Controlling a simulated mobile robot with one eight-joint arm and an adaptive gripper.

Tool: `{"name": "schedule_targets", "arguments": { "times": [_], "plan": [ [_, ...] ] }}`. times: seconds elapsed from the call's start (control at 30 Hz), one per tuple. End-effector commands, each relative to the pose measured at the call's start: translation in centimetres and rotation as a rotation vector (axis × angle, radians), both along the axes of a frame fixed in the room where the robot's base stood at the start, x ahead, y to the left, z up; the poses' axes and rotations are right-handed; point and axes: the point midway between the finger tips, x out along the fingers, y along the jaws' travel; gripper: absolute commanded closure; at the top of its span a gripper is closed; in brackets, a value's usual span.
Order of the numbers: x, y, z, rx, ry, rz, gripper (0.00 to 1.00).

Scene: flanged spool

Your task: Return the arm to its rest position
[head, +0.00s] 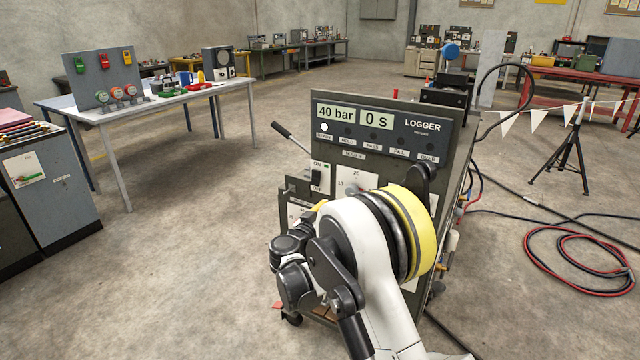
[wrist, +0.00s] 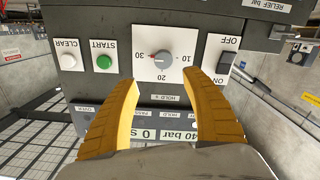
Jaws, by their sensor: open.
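My gripper (wrist: 163,78) shows in the wrist view as two yellow fingers, spread apart with nothing between them. They are in front of the logger panel, which appears upside down there. A grey knob (wrist: 163,58) on a white dial lies just beyond the fingertips, its red mark toward the 30. A black ON/OFF switch (wrist: 226,66) is beside the right finger. I cannot tell whether the fingers touch the panel. In the head view my white arm reaches toward the logger cart (head: 455,160) and covers its lower front; the gripper is mostly hidden there.
A green START button (wrist: 104,62) and a white CLEAR button (wrist: 68,61) are left of the knob. The logger display (head: 357,117) reads 40 bar and 0 s. Cables (head: 575,262) and a black stand (head: 565,150) are to the right.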

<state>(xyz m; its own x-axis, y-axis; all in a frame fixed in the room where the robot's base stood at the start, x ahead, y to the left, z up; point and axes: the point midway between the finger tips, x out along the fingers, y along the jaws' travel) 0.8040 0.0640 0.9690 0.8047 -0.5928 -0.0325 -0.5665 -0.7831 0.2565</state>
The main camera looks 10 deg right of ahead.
Motion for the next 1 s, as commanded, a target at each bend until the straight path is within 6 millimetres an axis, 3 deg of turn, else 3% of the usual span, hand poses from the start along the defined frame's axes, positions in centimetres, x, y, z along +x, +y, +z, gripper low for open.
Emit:
{"name": "schedule_targets", "arguments": {
  "times": [0.17, 0.27, 0.5, 0.73, 0.9, 1.0],
  "plan": [
    [-3.0, -4.1, 3.8, 0.053, 0.152, -0.026, 0.44],
    [-6.3, -6.6, 5.9, 0.099, 0.269, -0.026, 0.44],
    [-16.7, -10.3, 8.7, 0.218, 0.514, 0.034, 0.44],
    [-28.4, -10.9, 8.5, 0.342, 0.688, 0.161, 0.44],
    [-36.5, -9.4, 6.9, 0.428, 0.766, 0.287, 0.44],
    [-40.1, -8.3, 5.8, 0.467, 0.788, 0.358, 0.44]
  ]
}}
